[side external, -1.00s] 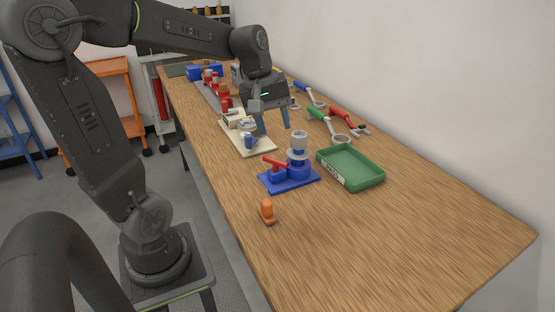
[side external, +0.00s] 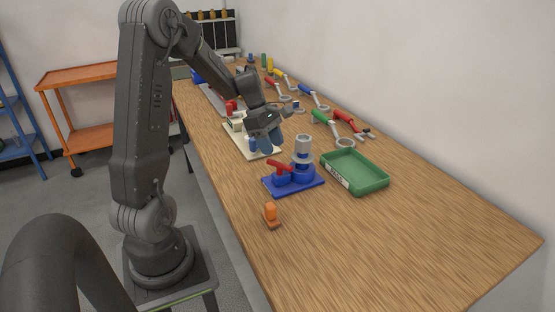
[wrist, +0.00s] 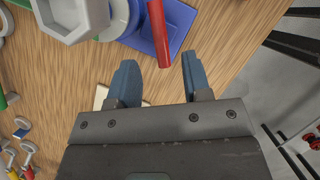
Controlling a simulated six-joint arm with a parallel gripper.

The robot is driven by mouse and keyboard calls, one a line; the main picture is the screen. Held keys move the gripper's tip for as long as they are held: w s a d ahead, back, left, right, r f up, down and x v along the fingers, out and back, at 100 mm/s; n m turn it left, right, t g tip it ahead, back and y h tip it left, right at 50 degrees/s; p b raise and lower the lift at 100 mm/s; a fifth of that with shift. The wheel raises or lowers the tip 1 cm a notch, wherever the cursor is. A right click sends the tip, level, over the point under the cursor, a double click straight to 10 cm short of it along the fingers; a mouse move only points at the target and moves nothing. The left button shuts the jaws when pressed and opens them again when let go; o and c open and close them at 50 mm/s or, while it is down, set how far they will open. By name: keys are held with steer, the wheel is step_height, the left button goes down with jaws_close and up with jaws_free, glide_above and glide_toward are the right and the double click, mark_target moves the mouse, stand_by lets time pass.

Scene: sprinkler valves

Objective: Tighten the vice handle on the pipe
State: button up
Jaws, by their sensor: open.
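The blue vice (side external: 308,181) sits on the table with its red handle (side external: 283,168) on the left side. A grey pipe (side external: 303,146) stands upright in the vice, with a wider ring partway up. My gripper (side external: 268,142) is beyond and left of the vice, above the table, tilted. In the wrist view, my gripper (wrist: 158,62) is open with two blue fingers and nothing between them. The red handle (wrist: 160,32) points down toward the gap between the fingertips, apart from them. The blue vice base (wrist: 178,20) and the grey hexagonal pipe top (wrist: 72,20) show at the top.
A green tray (side external: 360,183) stands right of the vice. A small orange object (side external: 270,214) is in front, near the left table edge. Several wrenches, including a green-handled one (side external: 325,119), lie along the wall. The table's front right is clear.

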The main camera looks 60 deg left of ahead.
mark_target(279, 162)
steer(key=shift+x, duration=2.65)
steer(key=shift+c, duration=0.4)
